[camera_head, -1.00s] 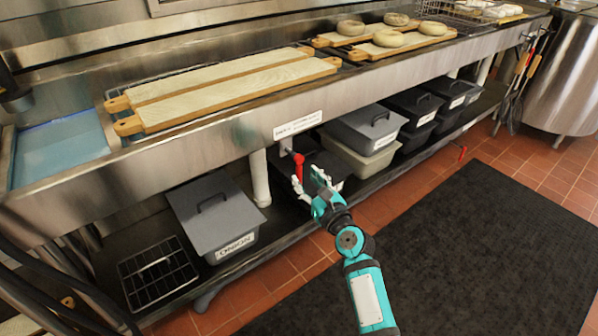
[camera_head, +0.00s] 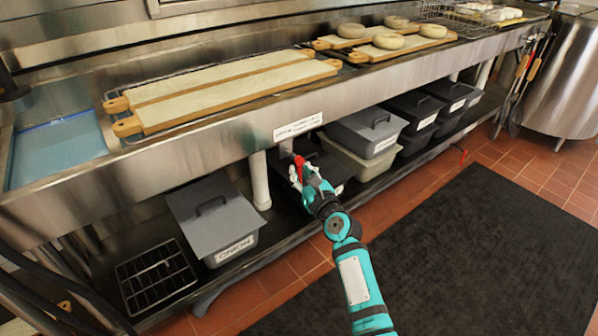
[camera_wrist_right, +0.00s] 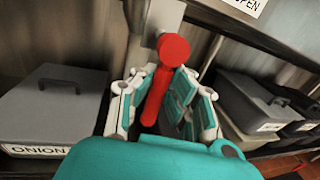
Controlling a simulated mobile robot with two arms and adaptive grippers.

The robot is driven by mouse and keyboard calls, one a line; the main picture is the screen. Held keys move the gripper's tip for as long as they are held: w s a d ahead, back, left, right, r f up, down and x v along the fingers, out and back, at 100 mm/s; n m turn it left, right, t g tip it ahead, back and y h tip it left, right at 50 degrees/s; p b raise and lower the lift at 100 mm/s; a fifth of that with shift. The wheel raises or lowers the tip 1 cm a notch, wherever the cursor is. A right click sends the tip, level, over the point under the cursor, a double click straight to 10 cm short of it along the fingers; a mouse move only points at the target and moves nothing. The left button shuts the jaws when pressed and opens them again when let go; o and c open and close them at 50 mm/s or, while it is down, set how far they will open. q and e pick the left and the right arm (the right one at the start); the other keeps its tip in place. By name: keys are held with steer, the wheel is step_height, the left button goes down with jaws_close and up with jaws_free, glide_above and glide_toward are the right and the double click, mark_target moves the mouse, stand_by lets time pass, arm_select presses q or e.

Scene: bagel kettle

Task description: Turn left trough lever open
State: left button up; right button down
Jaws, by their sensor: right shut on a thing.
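The red left trough lever (camera_head: 299,163) hangs on a valve under the trough front, below a white label. In the right wrist view the lever (camera_wrist_right: 160,85) has a round red head at the top and a handle pointing down, slightly tilted. My right gripper (camera_head: 305,178) is at the lever, its fingers on both sides of the handle. The right wrist view shows the gripper (camera_wrist_right: 165,105) shut around the handle. The handle's lower end is partly hidden by the fingers and the teal gripper body. My left gripper is not in view.
A grey ONION bin (camera_head: 212,222) stands left of the lever on the lower shelf, beside a white pipe (camera_head: 260,180). More lidded bins (camera_head: 366,130) stand to the right. Wooden boards (camera_head: 220,85) lie on the trough above. A black mat (camera_head: 460,250) covers the floor.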

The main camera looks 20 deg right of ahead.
steer(key=shift+w+f, duration=0.1)
steer(key=shift+f, duration=0.15)
stand_by(0.4)
